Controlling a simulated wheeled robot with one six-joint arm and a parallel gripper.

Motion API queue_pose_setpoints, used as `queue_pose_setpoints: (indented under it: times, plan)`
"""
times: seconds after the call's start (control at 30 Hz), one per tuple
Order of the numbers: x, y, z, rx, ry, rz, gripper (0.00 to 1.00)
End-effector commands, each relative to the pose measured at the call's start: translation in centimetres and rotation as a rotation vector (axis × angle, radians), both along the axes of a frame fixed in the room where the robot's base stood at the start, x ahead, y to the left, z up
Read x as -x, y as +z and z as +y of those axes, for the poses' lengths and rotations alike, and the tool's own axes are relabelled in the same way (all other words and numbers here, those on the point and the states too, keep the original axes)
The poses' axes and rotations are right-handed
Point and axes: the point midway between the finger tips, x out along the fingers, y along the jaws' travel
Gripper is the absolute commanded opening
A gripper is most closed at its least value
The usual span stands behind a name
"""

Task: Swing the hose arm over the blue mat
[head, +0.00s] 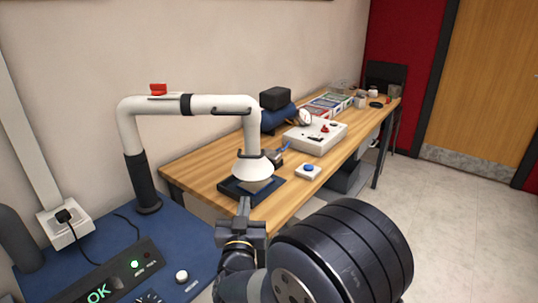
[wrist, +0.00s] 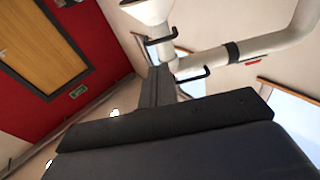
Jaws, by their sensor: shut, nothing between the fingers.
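The white hose arm (head: 205,104) rises from a dark sleeve at the left, runs right, and bends down to a white conical hood (head: 252,170). The hood also shows at the top of the wrist view (wrist: 146,10), with a black handle (wrist: 158,41) beside it. In the head view the hood overlaps a dark blue square mat (head: 230,189) on the wooden table; its height above the mat is unclear. A blue surface (head: 190,236) lies at the lower left. My gripper (head: 244,206) is shut and empty, just below the hood in the picture. Contact with the handle cannot be told.
The wooden table (head: 200,160) holds a white control box (head: 315,136), a blue button (head: 308,171) and a dark blue cylinder (head: 278,118). Open floor (head: 440,220) lies right.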

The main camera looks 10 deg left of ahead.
Motion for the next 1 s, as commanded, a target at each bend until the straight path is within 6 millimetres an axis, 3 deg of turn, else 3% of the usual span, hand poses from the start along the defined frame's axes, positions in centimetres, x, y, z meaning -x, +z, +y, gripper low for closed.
queue_pose_setpoints:
  times: [0.23,0.7,1.0]
  plan:
    - [-0.7,0.6,0.7,-0.005,-0.017,-0.032,0.00]
    - [-9.6,2.5,2.4,-0.004,-0.017,-0.030,0.00]
    - [-12.7,3.0,3.1,-0.005,-0.015,-0.029,0.00]
